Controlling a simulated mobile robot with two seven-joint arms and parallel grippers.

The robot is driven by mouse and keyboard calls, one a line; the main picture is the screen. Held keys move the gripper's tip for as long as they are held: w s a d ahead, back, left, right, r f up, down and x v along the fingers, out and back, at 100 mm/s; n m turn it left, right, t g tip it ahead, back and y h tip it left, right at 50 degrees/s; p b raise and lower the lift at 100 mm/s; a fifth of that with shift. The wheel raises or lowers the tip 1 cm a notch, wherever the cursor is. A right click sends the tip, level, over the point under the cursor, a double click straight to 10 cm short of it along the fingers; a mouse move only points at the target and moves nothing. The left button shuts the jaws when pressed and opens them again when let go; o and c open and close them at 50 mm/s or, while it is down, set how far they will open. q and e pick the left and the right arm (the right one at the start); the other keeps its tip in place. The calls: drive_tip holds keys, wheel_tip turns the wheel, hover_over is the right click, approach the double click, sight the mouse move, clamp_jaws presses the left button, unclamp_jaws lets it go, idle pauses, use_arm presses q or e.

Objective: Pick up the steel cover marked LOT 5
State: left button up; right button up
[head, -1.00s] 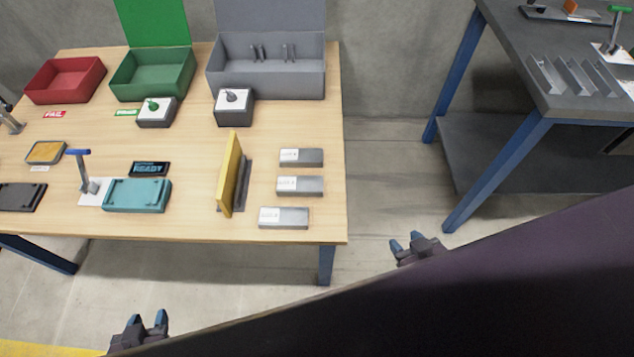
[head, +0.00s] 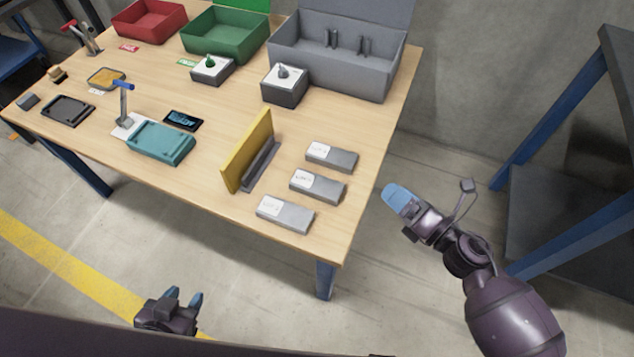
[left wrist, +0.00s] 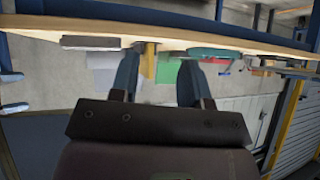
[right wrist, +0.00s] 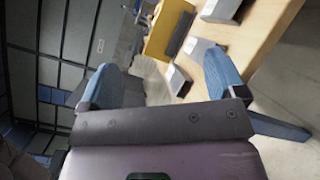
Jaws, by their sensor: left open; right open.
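Three steel covers with white labels lie in a column at the table's right end: a back one (head: 338,158), a middle one (head: 325,188) and a front one (head: 292,216). Their lot numbers are too small to read, so I cannot tell which is LOT 5. Covers also show in the right wrist view (right wrist: 201,58). My right gripper (head: 397,199) is open and empty, off the table's right edge and to the right of the covers. My left gripper (head: 184,300) is open and empty, in front of the table and apart from it.
A yellow upright plate (head: 247,150) on a dark base stands just left of the covers. A grey bin (head: 340,70), a green bin (head: 226,42) and a teal block (head: 160,143) are on the table (head: 225,110). A dark workbench (head: 610,130) stands at the right.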

wheel_tip(320, 180, down, 4)
drive_tip(key=w+a+n+g+y+b, duration=0.1)
drive_tip(key=w+a+n+g+b, duration=0.15)
drive_tip(key=n+g, duration=0.45)
drive_tip(key=n+g+h+b, duration=0.1)
drive_tip(key=n, duration=0.8)
approach(332, 189)
drive_tip(key=x, duration=0.3)
drive_tip(key=shift+w+a+f, duration=0.15)
drive_tip(key=shift+a+f, duration=0.05)
drive_tip(key=shift+a, duration=0.3)
drive_tip(key=b+x, duration=0.1)
drive_tip(key=x, duration=0.3)
drive_tip(key=shift+w+a+f, duration=0.1)
drive_tip(key=shift+a+f, duration=0.15)
drive_tip(key=shift+w+a, duration=0.15)
drive_tip(key=shift+a, duration=0.15)
use_arm(q)
drive_tip(key=f, duration=0.3)
drive_tip(key=shift+s+d+f+m, duration=0.1)
drive_tip(key=shift+d+f+m, duration=0.15)
drive_tip(key=shift+d+m, duration=0.15)
use_arm(e)
drive_tip(key=c, duration=1.2)
drive_tip(key=shift+r, duration=0.1)
